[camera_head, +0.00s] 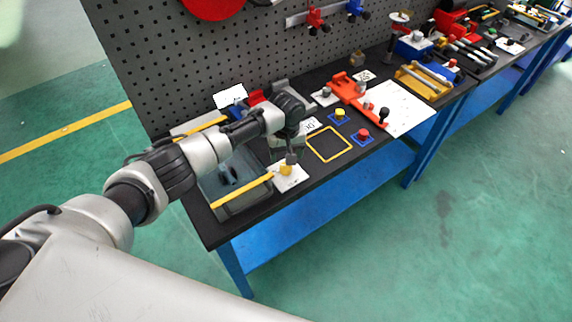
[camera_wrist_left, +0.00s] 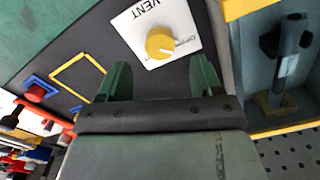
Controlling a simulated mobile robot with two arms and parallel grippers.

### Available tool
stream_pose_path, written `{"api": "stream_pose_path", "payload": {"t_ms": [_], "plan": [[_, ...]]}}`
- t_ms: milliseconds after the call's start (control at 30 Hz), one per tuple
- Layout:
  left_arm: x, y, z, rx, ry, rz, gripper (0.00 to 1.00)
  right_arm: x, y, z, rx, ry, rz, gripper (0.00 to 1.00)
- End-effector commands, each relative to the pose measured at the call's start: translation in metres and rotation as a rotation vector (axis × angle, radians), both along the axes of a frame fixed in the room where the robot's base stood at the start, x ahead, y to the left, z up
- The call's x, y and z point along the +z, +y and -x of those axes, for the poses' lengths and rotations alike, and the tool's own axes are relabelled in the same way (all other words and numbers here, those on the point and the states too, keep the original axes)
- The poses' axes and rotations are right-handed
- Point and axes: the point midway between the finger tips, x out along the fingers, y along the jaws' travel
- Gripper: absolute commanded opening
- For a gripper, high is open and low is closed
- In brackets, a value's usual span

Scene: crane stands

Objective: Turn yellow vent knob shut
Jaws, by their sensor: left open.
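The yellow vent knob (camera_wrist_left: 160,43) sits on a white plate (camera_wrist_left: 184,17) lettered VENT, with OPEN-like small print partly hidden by the knob. In the head view the knob (camera_head: 286,170) and its plate (camera_head: 296,182) are at the bench's front edge, right of a grey bin. My left gripper (camera_head: 291,158) is over the knob in the head view. In the left wrist view its two green fingers (camera_wrist_left: 162,76) are spread, with the knob ahead between their lines and nothing held. The gap to the knob is hard to judge. My right gripper is in neither view.
The grey bin (camera_head: 238,205) with a yellow rim stands just left of the plate. A yellow square outline (camera_head: 346,151), a red button (camera_head: 363,134) and a yellow button (camera_head: 340,113) lie to the right. A pegboard (camera_head: 200,60) rises behind the bench.

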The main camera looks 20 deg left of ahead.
Motion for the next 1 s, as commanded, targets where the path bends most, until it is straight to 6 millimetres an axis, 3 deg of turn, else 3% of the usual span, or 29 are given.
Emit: {"api": "stream_pose_path", "payload": {"t_ms": [100,300,700,767,1000], "plan": [[-0.024,0.0,0.001,0.0,0.004,-0.001,0.65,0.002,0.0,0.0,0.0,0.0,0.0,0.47],[-0.051,0.0,0.001,-0.001,0.002,0.0,0.65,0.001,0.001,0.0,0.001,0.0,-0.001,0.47],[-0.06,0.0,0.0,-0.002,0.0,0.0,0.65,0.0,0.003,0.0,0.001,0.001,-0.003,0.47],[-0.06,0.0,0.001,-0.002,0.0,0.0,0.59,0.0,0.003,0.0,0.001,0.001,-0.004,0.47],[-0.06,0.0,0.0,-0.002,0.0,0.0,0.23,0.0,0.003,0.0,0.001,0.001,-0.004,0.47]]}}
